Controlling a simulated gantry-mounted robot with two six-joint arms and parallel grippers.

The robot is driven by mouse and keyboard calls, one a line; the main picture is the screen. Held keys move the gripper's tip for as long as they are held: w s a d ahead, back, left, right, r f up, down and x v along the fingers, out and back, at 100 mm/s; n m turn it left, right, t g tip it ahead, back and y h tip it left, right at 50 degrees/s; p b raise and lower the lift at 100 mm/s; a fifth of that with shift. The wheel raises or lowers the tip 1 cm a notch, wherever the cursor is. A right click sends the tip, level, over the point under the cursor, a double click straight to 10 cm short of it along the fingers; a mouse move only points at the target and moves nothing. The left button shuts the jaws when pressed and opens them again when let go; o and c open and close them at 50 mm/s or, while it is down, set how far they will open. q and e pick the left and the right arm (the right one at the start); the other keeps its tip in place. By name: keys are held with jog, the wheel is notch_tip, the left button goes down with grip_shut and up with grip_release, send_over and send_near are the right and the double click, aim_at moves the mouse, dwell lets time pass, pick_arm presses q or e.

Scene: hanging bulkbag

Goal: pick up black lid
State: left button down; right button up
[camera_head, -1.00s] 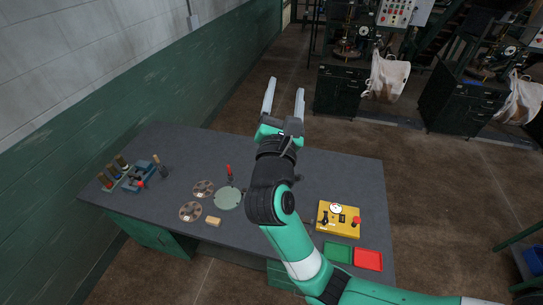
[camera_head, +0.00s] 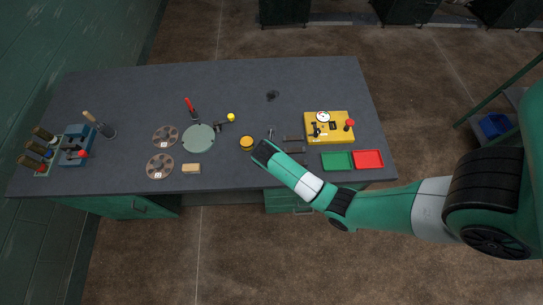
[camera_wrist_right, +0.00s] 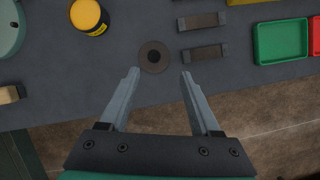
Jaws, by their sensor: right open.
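A round, flat dark disc with a black centre lies on the grey table in the right wrist view, likely the black lid (camera_wrist_right: 154,57). My right gripper (camera_wrist_right: 159,73) is open and empty, with the disc just beyond and between its fingertips. In the head view my right arm reaches over the front part of the table and hides the disc and most of the gripper. My left gripper is not in view.
A yellow jar (camera_wrist_right: 88,17) stands left of the disc; two dark flat brackets (camera_wrist_right: 204,52) lie right. Green (camera_head: 337,161) and red (camera_head: 368,159) trays sit near the table's front edge, below a yellow control box (camera_head: 329,127). A small dark item (camera_head: 272,95) lies farther back.

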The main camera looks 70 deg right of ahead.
jog(key=x, duration=0.3)
jog(key=shift+w+b, duration=0.1)
jog(key=shift+b, duration=0.2)
jog(key=b+x, duration=0.1)
jog(key=x, duration=0.1)
jog(key=w+b+x, duration=0.1)
jog(key=x, duration=0.1)
jog(key=shift+f, duration=0.1)
jog(key=shift+d+f+b, duration=0.2)
jog(key=shift+f+b, duration=0.1)
jog(key=shift+f, duration=0.1)
jog(key=shift+r, duration=0.1)
grip_shut()
